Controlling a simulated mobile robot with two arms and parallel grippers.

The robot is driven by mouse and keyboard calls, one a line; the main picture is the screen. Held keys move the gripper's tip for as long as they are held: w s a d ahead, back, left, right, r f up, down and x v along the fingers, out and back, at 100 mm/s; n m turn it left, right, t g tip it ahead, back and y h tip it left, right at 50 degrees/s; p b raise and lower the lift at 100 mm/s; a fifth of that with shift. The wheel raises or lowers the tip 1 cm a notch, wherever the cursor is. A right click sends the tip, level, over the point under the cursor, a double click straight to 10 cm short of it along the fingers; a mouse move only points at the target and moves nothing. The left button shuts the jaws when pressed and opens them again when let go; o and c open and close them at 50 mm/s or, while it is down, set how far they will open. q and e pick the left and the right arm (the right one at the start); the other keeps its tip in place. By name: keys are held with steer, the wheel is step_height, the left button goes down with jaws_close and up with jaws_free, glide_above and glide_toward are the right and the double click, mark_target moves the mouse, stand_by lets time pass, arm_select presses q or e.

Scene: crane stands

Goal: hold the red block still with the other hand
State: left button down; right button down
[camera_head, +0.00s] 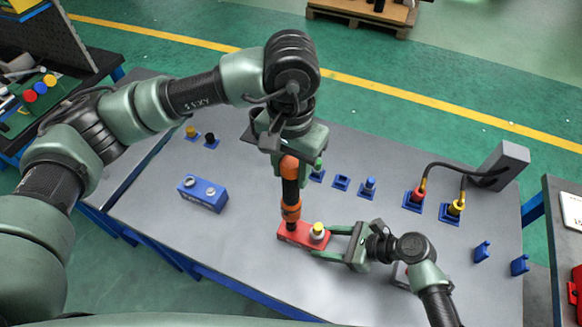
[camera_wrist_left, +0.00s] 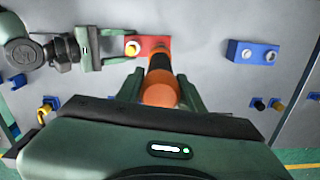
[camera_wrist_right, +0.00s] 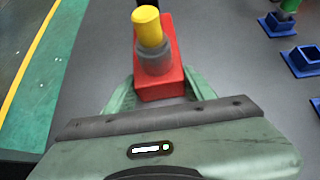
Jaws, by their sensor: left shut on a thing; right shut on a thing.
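The red block (camera_head: 290,236) lies on the grey table near its front edge. A yellow-topped grey fitting (camera_head: 318,230) stands on its right part, and it shows large in the right wrist view (camera_wrist_right: 149,35). My right gripper (camera_head: 333,243) is shut on the block's right end, one finger on each side (camera_wrist_right: 165,92). My left gripper (camera_head: 290,160) is shut on an orange and black tool (camera_head: 291,190). The tool stands about upright with its lower end at the block's left part. In the left wrist view, the tool (camera_wrist_left: 160,90) hides where its tip meets the block.
A blue block (camera_head: 203,193) with two silver fittings lies left. Small blue holders (camera_head: 341,182) stand behind. Red and yellow cabled plugs (camera_head: 416,196) sit in blue bases near a grey post (camera_head: 503,163) at right. Bare table lies between the blue and red blocks.

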mark_target(291, 162)
arm_select(q)
steer(key=shift+f, duration=1.05)
stand_by(3.6)
steer(key=shift+r, duration=2.6)
arm_select(e)
steer(key=shift+c, duration=2.2)
jaws_free()
steer(key=v, duration=1.2)
